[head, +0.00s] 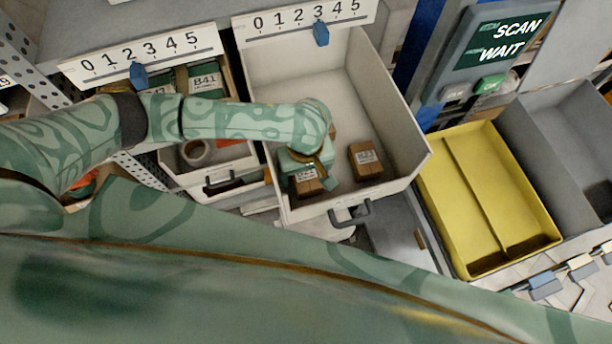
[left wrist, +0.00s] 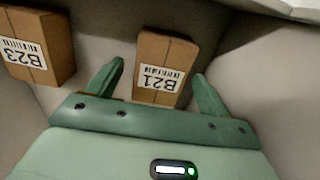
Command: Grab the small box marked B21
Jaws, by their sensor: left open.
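The small brown box marked B21 (left wrist: 162,62) lies in the left wrist view between the two fingers of my left gripper (left wrist: 158,80), with a gap on each side. The fingers are open and reach along its sides without closing on it. In the head view my left gripper (head: 309,176) is over this box (head: 305,186) at the front of the open white drawer (head: 396,105), covering part of it. A second brown box marked B23 (left wrist: 38,48) lies beside it in the drawer; it also shows in the head view (head: 366,160).
The drawer's walls are close around the gripper; its back part is empty. An open drawer (head: 207,165) to the left holds boxes, one marked B41 (head: 206,82). To the right are an empty yellow divided tray (head: 482,195), a grey bin (head: 560,130) and a scan screen (head: 512,40).

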